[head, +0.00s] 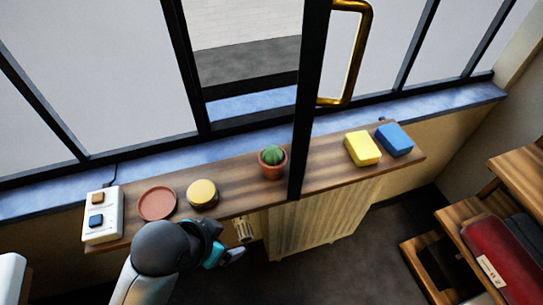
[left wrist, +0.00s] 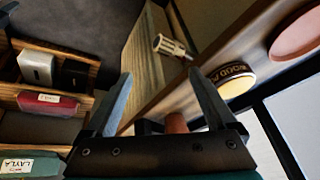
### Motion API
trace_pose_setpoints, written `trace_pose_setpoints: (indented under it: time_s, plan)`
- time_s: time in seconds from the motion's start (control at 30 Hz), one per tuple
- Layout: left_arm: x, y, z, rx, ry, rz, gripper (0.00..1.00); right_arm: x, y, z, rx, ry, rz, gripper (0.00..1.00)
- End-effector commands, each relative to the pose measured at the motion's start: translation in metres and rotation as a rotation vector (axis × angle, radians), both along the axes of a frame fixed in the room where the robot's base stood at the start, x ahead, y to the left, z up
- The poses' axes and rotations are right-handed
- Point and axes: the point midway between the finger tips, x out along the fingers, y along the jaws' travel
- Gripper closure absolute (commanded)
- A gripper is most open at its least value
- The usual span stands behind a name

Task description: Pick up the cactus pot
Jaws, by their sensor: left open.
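The cactus pot (head: 272,168) is a small terracotta pot with a round green cactus. It stands upright on the wooden shelf below the window, just left of the dark window post in the head view. In the left wrist view, a terracotta piece that looks like the pot (left wrist: 176,123) shows partly behind the gripper's base; the cactus is hidden there. My left gripper (head: 226,250) is open and empty, in front of the shelf's edge, below and left of the pot, apart from it. In the left wrist view its two fingers (left wrist: 160,76) are spread. My right gripper is not in view.
On the wooden shelf (head: 325,160) stand a switch box (head: 102,215), a terracotta saucer (head: 157,203), a round yellow-topped tin (head: 202,192), a yellow block (head: 362,148) and a blue block (head: 394,139). A ribbed radiator (head: 315,220) with a valve (head: 243,230) is below. The dark window post (head: 305,130) rises beside the pot.

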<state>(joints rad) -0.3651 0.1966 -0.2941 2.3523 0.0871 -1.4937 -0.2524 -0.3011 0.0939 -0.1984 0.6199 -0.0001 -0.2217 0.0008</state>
Motion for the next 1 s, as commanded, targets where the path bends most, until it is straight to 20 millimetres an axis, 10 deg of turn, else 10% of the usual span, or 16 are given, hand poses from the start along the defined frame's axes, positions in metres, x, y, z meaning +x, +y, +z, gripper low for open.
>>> trace_pose_setpoints:
  time_s: [0.2, 0.5, 1.0]
  plan:
    - [0.031, -0.063, 0.06, 0.105, -0.221, -0.551, 0.1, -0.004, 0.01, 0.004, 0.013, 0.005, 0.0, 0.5]
    - [0.039, -0.115, 0.094, 0.42, -0.476, -1.339, 0.1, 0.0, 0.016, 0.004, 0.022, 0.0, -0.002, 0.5]
    - [0.047, -0.07, 0.087, 1.026, -0.483, -2.441, 0.1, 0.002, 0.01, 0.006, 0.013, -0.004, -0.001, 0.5]
